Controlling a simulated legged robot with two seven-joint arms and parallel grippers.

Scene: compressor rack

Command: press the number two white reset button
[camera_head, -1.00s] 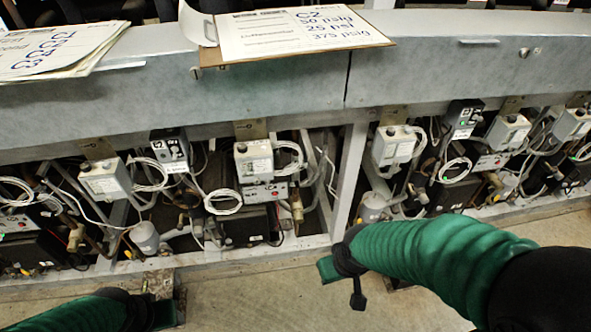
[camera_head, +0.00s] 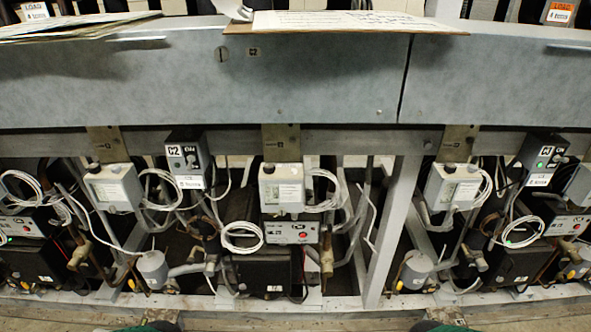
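Under that box is a panel with a red light (camera_head: 291,232). No white reset button can be told apart clearly at this size. Only green slivers of my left arm and my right arm show at the bottom edge, well below the boxes and apart from them. Whether these slivers include any gripper part is unclear. Finger state is hidden.
A grey metal beam (camera_head: 300,90) runs across above the boxes, with a clipboard (camera_head: 350,21) on top. White cable coils (camera_head: 241,237) and pipes crowd the bays. A grey upright (camera_head: 394,230) separates the right bay. Similar units stand left and right.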

